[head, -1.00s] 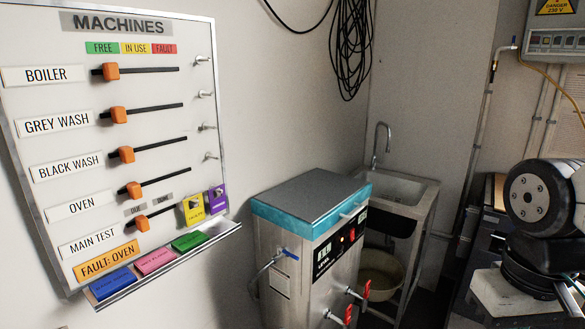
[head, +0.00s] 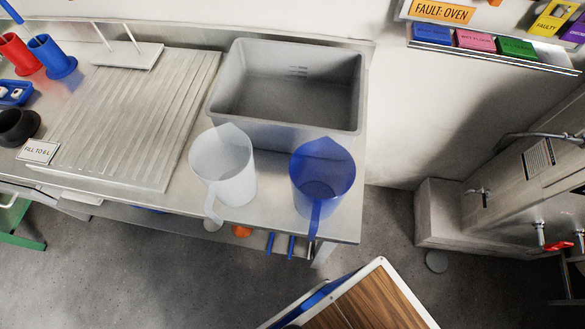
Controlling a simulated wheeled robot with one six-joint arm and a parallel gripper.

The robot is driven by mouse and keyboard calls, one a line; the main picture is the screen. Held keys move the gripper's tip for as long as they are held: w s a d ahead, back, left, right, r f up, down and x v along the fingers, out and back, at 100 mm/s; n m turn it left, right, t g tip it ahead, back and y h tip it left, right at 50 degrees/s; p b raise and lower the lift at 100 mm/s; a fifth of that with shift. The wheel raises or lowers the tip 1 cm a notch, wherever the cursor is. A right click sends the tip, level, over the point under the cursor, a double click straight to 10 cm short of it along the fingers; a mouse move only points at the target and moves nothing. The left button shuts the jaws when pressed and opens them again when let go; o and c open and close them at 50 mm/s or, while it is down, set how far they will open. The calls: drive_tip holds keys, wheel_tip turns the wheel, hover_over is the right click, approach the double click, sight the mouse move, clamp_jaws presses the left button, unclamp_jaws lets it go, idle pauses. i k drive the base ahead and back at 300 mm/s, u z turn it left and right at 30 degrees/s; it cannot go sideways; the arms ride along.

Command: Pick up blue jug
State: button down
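A translucent blue jug (head: 322,178) stands upright near the right front corner of a metal bench. Its handle points toward the front edge and hangs slightly over it. A similar clear-white jug (head: 224,168) stands to its left, with a gap between them. The grey tub (head: 287,88) is right behind both jugs. My gripper is not in view.
A ribbed draining board (head: 135,120) lies on the left of the bench (head: 345,228). Red and blue cups (head: 52,57) stand at the far left. A wood-topped unit (head: 365,305) is at the bottom. Grey floor is open in front of the bench; a metal machine (head: 520,180) stands right.

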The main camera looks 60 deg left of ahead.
sight(322, 172)
drive_tip(key=u, duration=1.45)
drive_tip(key=k, duration=0.1)
drive_tip(key=u, duration=0.25)
